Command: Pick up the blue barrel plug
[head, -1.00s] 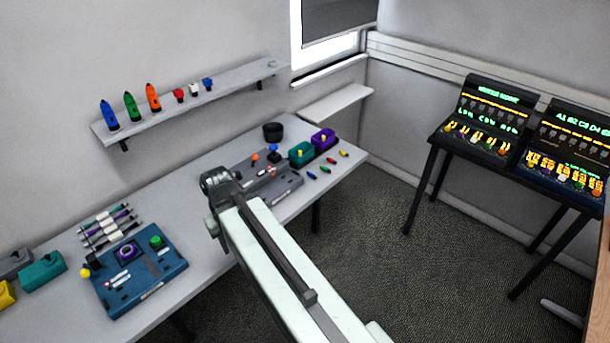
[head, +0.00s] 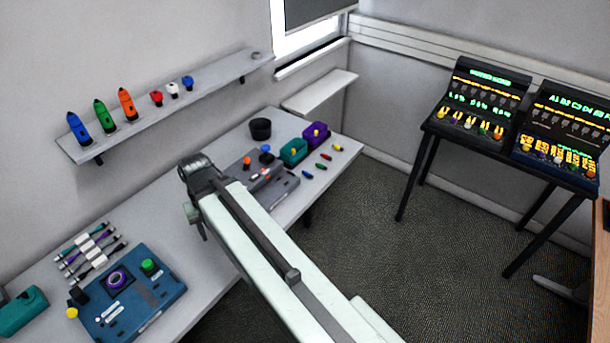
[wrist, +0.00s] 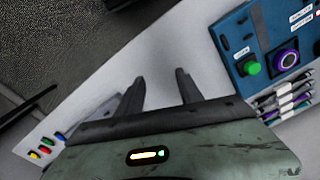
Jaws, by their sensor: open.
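The blue barrel plug (head: 306,174) is a small blue piece lying on the right end of the grey table in the head view. It is the nearest in a short row with a green plug (head: 320,166), a red plug (head: 326,156) and a yellow plug (head: 337,148). In the wrist view the blue plug (wrist: 60,136) is small at the lower left, outside the fingers. My gripper (wrist: 160,78) is open and empty, above bare table in the wrist view. In the head view my gripper (head: 200,222) is left of the plug and well apart from it.
A dark grey panel (head: 285,190) with knobs, a teal box (head: 293,152) and a purple box (head: 315,135) stand beside the plugs. A blue control panel (head: 150,305) and several cables (head: 90,250) lie on the near left. A wall shelf (head: 150,118) hangs behind.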

